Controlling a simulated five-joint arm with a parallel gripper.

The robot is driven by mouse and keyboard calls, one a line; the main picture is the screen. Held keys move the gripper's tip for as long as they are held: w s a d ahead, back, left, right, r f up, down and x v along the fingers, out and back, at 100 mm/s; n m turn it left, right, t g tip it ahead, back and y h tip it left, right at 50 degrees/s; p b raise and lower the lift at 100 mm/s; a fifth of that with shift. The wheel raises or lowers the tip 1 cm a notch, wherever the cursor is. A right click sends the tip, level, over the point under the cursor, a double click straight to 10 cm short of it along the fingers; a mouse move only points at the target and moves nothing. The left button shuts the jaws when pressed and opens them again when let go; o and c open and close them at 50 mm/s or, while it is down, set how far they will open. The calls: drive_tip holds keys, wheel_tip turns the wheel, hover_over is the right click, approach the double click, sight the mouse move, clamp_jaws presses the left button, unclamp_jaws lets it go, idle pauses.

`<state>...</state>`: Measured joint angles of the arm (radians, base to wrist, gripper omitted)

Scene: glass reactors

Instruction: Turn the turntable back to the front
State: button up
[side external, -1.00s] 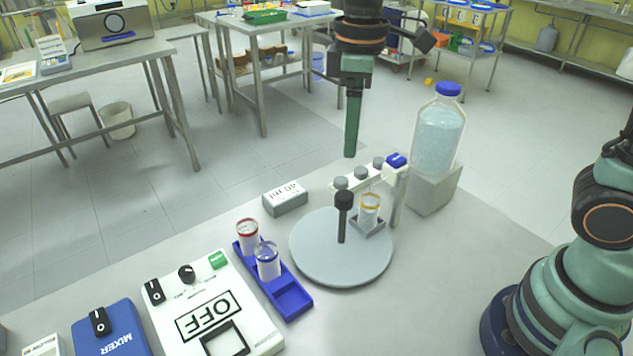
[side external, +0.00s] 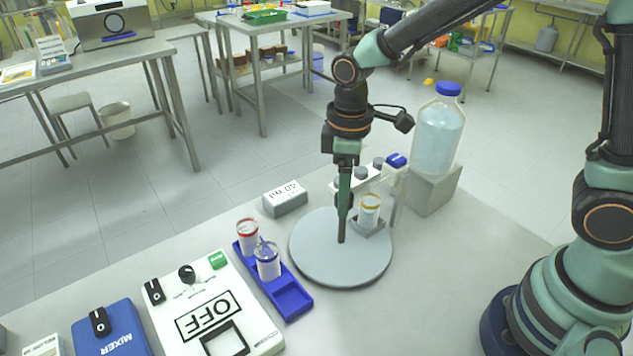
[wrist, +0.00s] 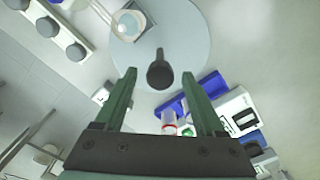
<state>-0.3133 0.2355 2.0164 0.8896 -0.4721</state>
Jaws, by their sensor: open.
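The turntable (side external: 320,262) is a round grey disc on the bench. A dark upright handle (side external: 341,226) with a round knob stands on it. A square holder at its back right carries a clear vial with a yellow ring (side external: 369,208). My gripper (side external: 344,208) points down over the turntable, at the handle, and covers part of the knob in the side view. In the wrist view my gripper (wrist: 160,92) has its green fingers apart, with the handle knob (wrist: 159,75) between or just beyond the tips. I cannot tell whether they touch it.
A blue rack (side external: 291,300) with red-ringed (side external: 247,238) and blue-ringed (side external: 267,262) vials lies left of the turntable. Behind are a timer box (side external: 285,198), a dispenser with knobs (side external: 396,165) and a large bottle (side external: 438,135).

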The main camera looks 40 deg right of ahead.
drive_tip(key=shift+f, duration=0.1)
clamp_jaws()
idle(1.4)
